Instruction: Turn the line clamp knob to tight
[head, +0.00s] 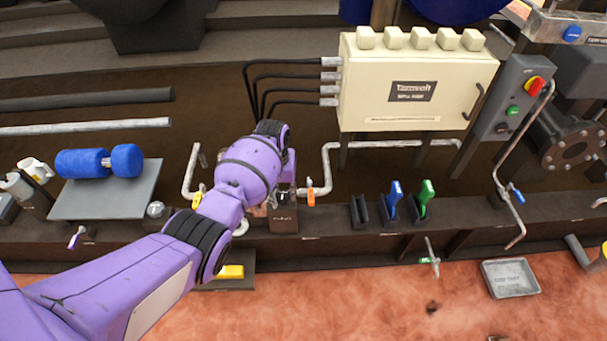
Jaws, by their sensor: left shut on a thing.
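My left gripper (270,202) reaches down at the small dark labelled block (285,220) on the long dark bench. My purple wrist and forearm hide most of the gripper and its fingers. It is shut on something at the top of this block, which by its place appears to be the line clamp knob. The knob itself is hidden, so I cannot tell which way it points. My right gripper is not in view.
An orange-handled valve (311,192) stands close right of the block, and a yellow-handled valve (198,196) stands left. Blue (395,193) and green (426,191) levers are farther right. A cream control box (410,85) stands behind. A metal tray (510,278) lies on the floor.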

